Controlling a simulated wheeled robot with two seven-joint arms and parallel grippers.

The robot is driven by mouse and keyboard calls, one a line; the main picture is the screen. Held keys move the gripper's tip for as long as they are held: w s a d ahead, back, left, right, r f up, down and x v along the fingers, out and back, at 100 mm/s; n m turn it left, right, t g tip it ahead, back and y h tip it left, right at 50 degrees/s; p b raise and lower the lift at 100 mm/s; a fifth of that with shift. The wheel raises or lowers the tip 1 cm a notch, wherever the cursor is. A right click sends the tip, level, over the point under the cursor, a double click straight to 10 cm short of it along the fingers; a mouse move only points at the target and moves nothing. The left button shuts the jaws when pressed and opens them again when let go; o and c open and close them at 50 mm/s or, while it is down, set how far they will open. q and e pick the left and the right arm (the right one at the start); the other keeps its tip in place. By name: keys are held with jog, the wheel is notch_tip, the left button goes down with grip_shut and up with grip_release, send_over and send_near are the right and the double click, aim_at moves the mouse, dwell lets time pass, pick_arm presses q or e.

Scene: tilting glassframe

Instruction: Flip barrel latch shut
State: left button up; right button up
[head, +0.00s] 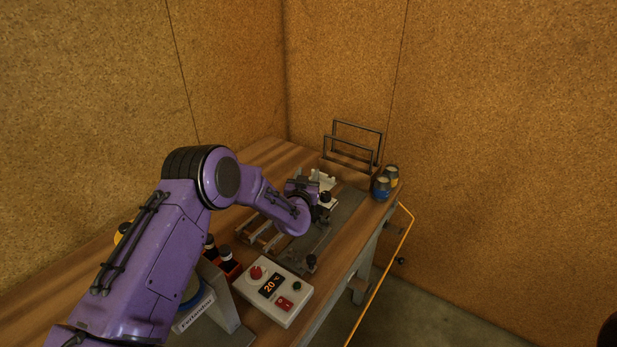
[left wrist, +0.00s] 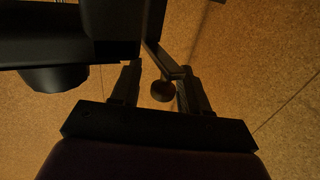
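My left gripper (head: 318,203) is at the metal fixture (head: 336,222) on the workbench, and my arm hides part of that fixture in the head view. In the left wrist view, the two dark fingers of the gripper (left wrist: 160,86) stand apart. A dark round knob (left wrist: 162,91) on a bent bar (left wrist: 161,59) shows between them, with gaps on both sides. This looks like the latch handle, but the picture is too dark to be sure. In the head view, a dark knob (head: 325,197) is close to the gripper. I cannot make out the latch's position.
A control box (head: 290,305) with a red button and a display reading 20 stands at the bench's front. Two cans (head: 382,187) and dark frames (head: 350,150) stand at the back. A second dark knob (head: 311,260) is on the fixture's near end.

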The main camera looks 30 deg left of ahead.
pick_arm(q)
jog(key=shift+s, duration=0.2)
jog(key=p+v, duration=0.4)
jog(key=v, duration=0.7)
jog(key=shift+s+d, duration=0.2)
jog(key=shift+s, duration=0.1)
